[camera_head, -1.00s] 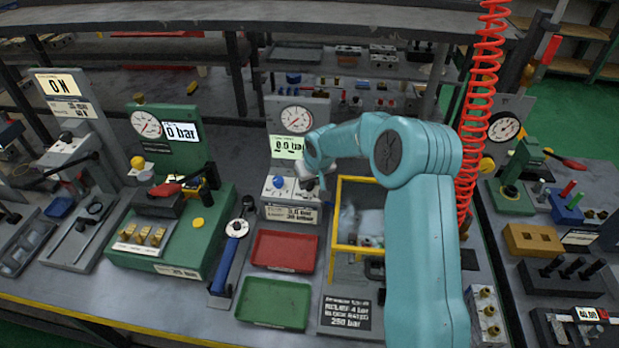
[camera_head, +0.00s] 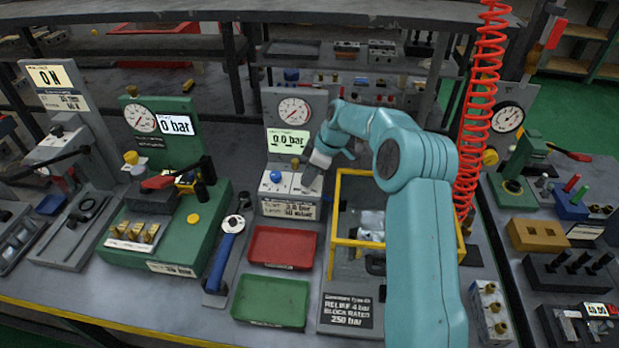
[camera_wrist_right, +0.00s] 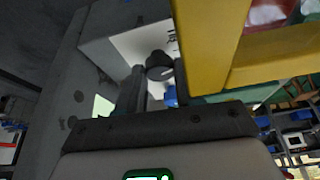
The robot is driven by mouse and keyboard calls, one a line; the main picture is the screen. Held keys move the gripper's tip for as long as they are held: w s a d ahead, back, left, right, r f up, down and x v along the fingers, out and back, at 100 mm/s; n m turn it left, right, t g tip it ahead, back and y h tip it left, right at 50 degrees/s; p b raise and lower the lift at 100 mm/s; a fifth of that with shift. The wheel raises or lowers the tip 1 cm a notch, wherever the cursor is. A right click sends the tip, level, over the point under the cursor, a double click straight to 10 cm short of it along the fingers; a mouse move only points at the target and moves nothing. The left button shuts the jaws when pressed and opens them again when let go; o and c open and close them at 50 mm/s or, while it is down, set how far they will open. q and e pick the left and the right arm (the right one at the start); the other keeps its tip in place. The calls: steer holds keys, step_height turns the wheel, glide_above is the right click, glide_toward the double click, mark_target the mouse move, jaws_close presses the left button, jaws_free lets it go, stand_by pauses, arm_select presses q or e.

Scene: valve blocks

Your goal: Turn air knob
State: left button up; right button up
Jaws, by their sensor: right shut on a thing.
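The air unit (camera_head: 288,208) is a grey block with a blue knob (camera_head: 276,176) on its left and a gauge panel (camera_head: 294,120) behind it. The panel's display reads 0.0 bar. My right gripper (camera_head: 311,178) reaches down to the right part of the block's top, right of the blue knob. In the right wrist view a dark round knob (camera_wrist_right: 159,66) sits at the fingertips (camera_wrist_right: 152,80), and the gripper is shut on it. The blue knob (camera_wrist_right: 170,97) shows just beside it. The gripper hides the dark knob in the head view. My left gripper is not in view.
A yellow-framed box (camera_head: 335,222) stands close to the right of the air unit; its yellow bar (camera_wrist_right: 212,45) is near my wrist. A red tray (camera_head: 283,247) and green tray (camera_head: 270,302) lie in front. A coiled red hose (camera_head: 481,110) hangs at the right.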

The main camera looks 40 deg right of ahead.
steer(key=shift+w+d+r+n, duration=0.1)
steer(key=shift+d+r+n, duration=0.05)
steer(key=shift+n, duration=0.75)
steer(key=shift+d+n+g+y+p, duration=0.15)
steer(key=shift+n+g+y+p, duration=0.45)
steer(key=shift+n, duration=0.9)
steer(key=o, duration=1)
steer(key=shift+o, duration=0.2)
